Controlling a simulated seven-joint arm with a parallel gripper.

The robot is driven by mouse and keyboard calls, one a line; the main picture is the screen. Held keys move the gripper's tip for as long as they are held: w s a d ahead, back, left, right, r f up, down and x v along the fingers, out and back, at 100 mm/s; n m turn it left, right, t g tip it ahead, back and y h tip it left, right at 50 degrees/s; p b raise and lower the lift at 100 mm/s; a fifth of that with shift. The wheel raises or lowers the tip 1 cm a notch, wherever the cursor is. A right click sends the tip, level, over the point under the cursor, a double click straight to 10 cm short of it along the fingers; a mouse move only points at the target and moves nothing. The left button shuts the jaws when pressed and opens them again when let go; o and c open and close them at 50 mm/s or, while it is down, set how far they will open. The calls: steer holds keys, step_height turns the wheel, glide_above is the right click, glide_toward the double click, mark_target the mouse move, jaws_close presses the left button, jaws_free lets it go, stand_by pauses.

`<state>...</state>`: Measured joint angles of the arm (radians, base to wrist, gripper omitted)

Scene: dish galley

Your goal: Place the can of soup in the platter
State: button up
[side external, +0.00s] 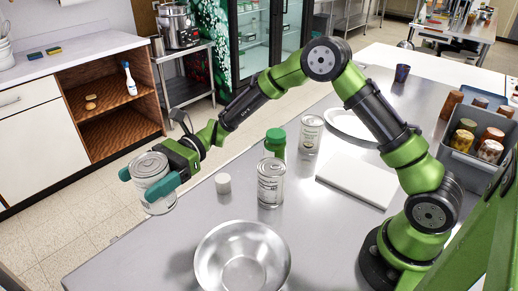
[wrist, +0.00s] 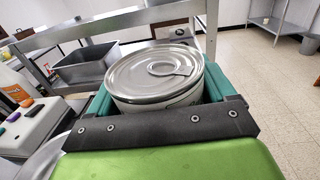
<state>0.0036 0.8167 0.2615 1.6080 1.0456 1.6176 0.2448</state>
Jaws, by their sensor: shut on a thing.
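My gripper (side external: 148,188) is shut on a silver-topped can with a pale label (side external: 151,171), one teal finger on each side. The can is held up in the air at the left, about at the steel table's left edge. In the wrist view its ringed metal lid with a pull tab (wrist: 152,74) fills the space between the fingers (wrist: 160,100). Its label is too small to read, so I cannot tell its contents. The white platter (side external: 349,124) lies flat toward the back of the table, partly hidden behind my arm, far to the can's right.
A labelled can (side external: 270,184), a green-lidded jar (side external: 275,143) and another can (side external: 311,134) stand mid-table. A white small cylinder (side external: 222,184), a metal bowl (side external: 242,262) and a white board (side external: 357,179) are nearby. A grey bin (side external: 455,159) of jars is at right.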

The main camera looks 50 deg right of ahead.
mark_target(141, 167)
step_height(141, 167, up, 3)
steer(key=shift+r, duration=0.2)
steer(key=w+d+m+t+h, duration=0.35)
steer(key=d+m+t, duration=0.35)
steer(key=d, duration=0.9)
steer(key=w+d+m+t+h, duration=0.2)
steer(key=d+m+t+h, duration=0.3)
steer(key=d+t, duration=0.75)
steer(key=s+d+m+h, duration=0.3)
steer(key=s+d+h, duration=0.15)
steer(key=d, duration=0.45)
steer(key=s+d+m+h, duration=0.3)
steer(key=s+d+h, duration=0.15)
steer(key=d, duration=0.45)
steer(key=s+d+m+h, duration=0.4)
steer(key=d+h, duration=0.1)
steer(key=d, duration=0.3)
steer(key=s+d+m+g+h, duration=0.5)
steer(key=s+d+h, duration=0.25)
steer(key=s, duration=0.45)
step_height(141, 167, down, 10)
steer(key=shift+w+d+f, duration=0.8)
steer(key=shift+w+d, duration=0.85)
steer(key=shift+d, duration=0.6)
steer(key=shift+w+d+f, duration=0.8)
steer(key=shift+w+d, duration=0.8)
steer(key=shift+d, duration=0.7)
steer(key=shift+w+d+f, duration=0.8)
steer(key=shift+w+d, duration=0.85)
steer(key=shift+d, duration=0.6)
